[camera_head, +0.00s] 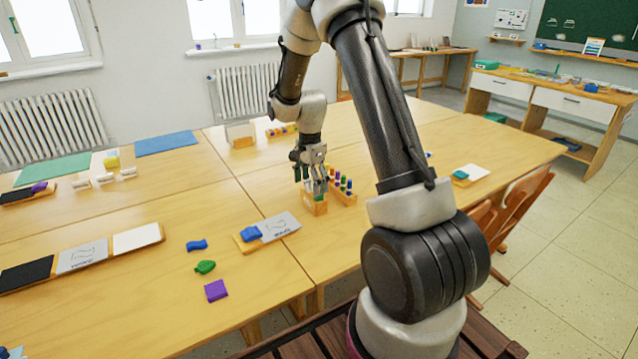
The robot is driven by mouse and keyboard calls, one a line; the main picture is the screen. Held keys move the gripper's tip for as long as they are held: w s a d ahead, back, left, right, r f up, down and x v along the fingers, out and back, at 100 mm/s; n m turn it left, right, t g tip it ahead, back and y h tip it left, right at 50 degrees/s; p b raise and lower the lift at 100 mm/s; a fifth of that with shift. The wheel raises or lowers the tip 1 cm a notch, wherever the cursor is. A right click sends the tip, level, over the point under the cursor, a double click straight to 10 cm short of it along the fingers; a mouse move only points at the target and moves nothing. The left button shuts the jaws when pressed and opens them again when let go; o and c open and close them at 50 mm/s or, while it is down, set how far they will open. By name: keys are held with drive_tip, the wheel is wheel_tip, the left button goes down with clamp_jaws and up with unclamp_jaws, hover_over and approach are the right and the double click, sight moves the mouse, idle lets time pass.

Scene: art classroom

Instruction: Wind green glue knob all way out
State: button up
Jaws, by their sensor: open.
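My gripper (315,182) points down over a small wooden block (314,209) on the table, with its fingers open. A green knob (319,198) shows at the top of this block, just below or between the fingertips. The fingers hide part of it, so I cannot tell whether they touch it or how far out it is wound. A wooden rack (345,198) with several green, purple and other coloured glue sticks or knobs stands right beside the block, to its right.
Loose blue (197,245), green (205,267) and purple (216,291) pieces lie nearer. Bare tabletop (150,320) lies at the front left. A wooden chair (518,208) stands at the right.

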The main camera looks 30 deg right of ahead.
drive_tip(key=shift+r, duration=3)
